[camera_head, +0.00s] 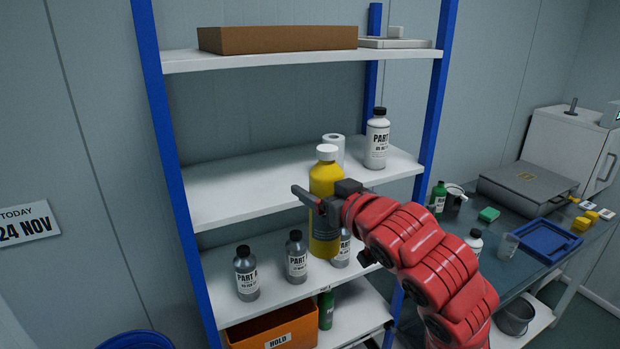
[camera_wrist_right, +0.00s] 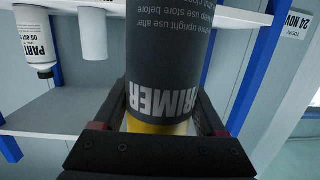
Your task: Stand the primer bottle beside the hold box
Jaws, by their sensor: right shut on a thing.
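The primer bottle (camera_head: 326,178) is yellow with a white cap and a dark label. It is upright in the head view, in front of the shelf unit. My right gripper (camera_head: 318,203) is shut around its middle. The right wrist view shows the bottle (camera_wrist_right: 168,55) upside down, its label reading PRIMER, between the fingers. The orange hold box (camera_head: 245,338), labelled HOLD, is on the lowest visible shelf, below and left of the bottle. The picture's bottom edge cuts it off. My left gripper is not in view.
A green bottle (camera_head: 326,309) stands right of the hold box. Grey part bottles (camera_head: 246,277) stand on the shelf (camera_head: 225,309) above. A white part bottle (camera_head: 377,142) and paper roll (camera_head: 334,143) stand higher. Blue posts (camera_head: 172,180) flank the shelves. A cluttered bench (camera_head: 500,236) is right.

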